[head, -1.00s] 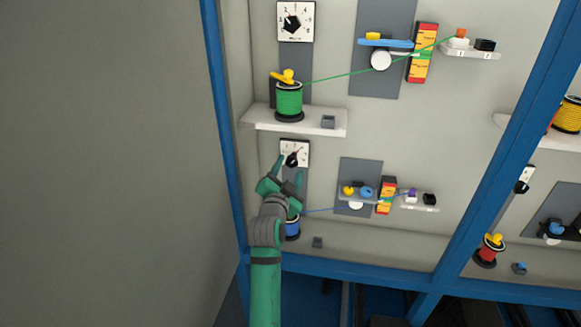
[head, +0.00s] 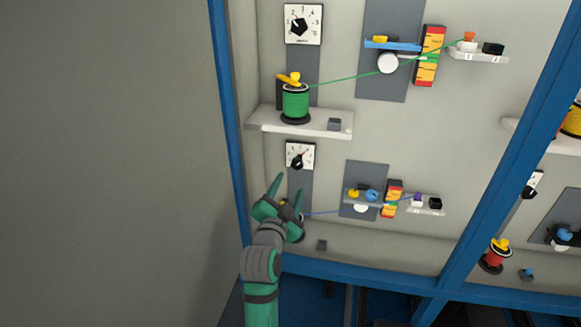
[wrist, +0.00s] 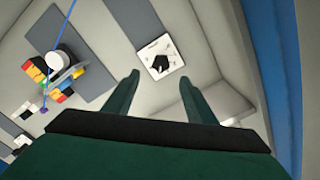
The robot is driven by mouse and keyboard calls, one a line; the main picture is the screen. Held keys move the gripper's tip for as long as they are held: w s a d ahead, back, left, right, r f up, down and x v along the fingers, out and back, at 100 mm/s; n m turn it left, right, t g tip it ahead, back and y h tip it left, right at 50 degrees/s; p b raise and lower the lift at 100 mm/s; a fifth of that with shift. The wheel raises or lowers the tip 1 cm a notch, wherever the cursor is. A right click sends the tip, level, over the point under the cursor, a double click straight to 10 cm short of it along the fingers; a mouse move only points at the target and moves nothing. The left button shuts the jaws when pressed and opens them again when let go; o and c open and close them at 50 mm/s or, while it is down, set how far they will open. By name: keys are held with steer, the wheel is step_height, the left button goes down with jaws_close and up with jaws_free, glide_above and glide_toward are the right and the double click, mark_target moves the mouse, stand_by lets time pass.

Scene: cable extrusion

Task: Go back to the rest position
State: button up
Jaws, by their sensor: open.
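My gripper (head: 287,191) is in the lower left part of the panel in the head view, with its two green fingers spread and nothing between them. The fingers also show in the wrist view (wrist: 163,84). The lower dial (head: 300,155), a white square with a dark knob, is just above the fingertips and apart from them. In the wrist view the dial (wrist: 161,58) lies beyond the gap between the fingers. The blue spool below it is mostly hidden behind my gripper; only its blue cable shows clearly, running right.
A shelf (head: 330,125) with a green spool (head: 295,102) stands above my gripper. A gauge plate (head: 366,178) with small coloured parts is to the right. Blue frame posts (head: 226,110) and a rail (head: 350,280) border the panel. The grey wall (head: 110,150) at left is bare.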

steer(key=s+d+f+n+y, duration=0.3)
steer(key=s+f+n, duration=0.4)
steer(key=s+f, duration=1.6)
steer(key=s+n+g, duration=0.2)
steer(key=s+n, duration=0.1)
steer(key=s, duration=2.8)
steer(key=shift+a, duration=0.3)
steer(key=shift+s, duration=0.1)
